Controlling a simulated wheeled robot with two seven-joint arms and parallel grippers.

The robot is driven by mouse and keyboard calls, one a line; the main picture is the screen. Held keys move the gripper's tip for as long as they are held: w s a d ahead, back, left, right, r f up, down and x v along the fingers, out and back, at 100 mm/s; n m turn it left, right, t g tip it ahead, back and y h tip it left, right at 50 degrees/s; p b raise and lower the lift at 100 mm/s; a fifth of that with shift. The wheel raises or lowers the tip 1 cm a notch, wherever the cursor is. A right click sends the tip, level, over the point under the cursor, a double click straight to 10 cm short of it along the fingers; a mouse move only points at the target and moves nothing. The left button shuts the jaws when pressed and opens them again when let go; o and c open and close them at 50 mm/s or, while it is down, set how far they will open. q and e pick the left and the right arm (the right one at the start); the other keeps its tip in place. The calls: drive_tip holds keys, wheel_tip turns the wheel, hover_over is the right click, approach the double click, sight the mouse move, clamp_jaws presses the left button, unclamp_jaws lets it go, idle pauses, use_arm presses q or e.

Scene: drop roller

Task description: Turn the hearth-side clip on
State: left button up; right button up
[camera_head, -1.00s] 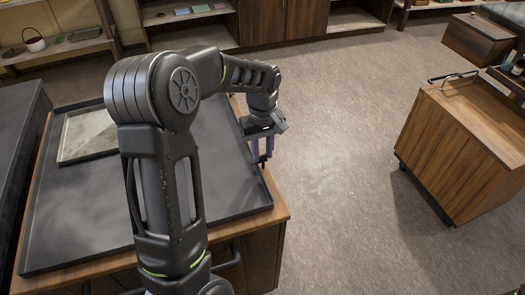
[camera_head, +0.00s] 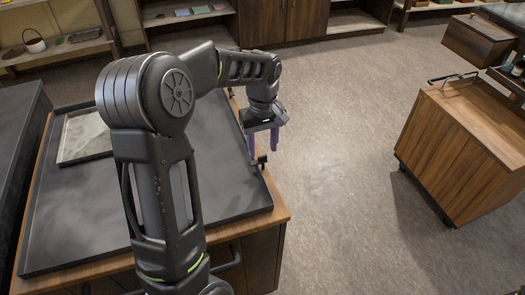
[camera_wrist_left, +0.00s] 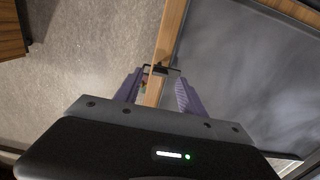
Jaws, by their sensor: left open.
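A small dark clip (camera_head: 261,160) sits at the right edge of the dark tray on the wooden bench. In the left wrist view the clip (camera_wrist_left: 160,68) shows as a thin dark bar and bracket across the wooden rim. My left gripper (camera_head: 262,146) is open, pointing down over that edge. Its purple fingers (camera_wrist_left: 158,82) stand apart in the wrist view, with the clip between and just beyond their tips. I cannot tell whether a finger touches it. My right gripper is not in view.
The dark tray (camera_head: 85,225) covers the bench top, with a pale framed slab (camera_head: 85,135) at its far left. Open floor (camera_head: 340,170) lies right of the bench. A wooden cabinet (camera_head: 465,150) stands at the right. Shelves line the back.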

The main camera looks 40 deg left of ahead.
sight(263, 156)
use_arm(q)
wheel_tip(263, 156, up, 5)
drive_tip(key=shift+r, duration=0.1)
idle(0.7)
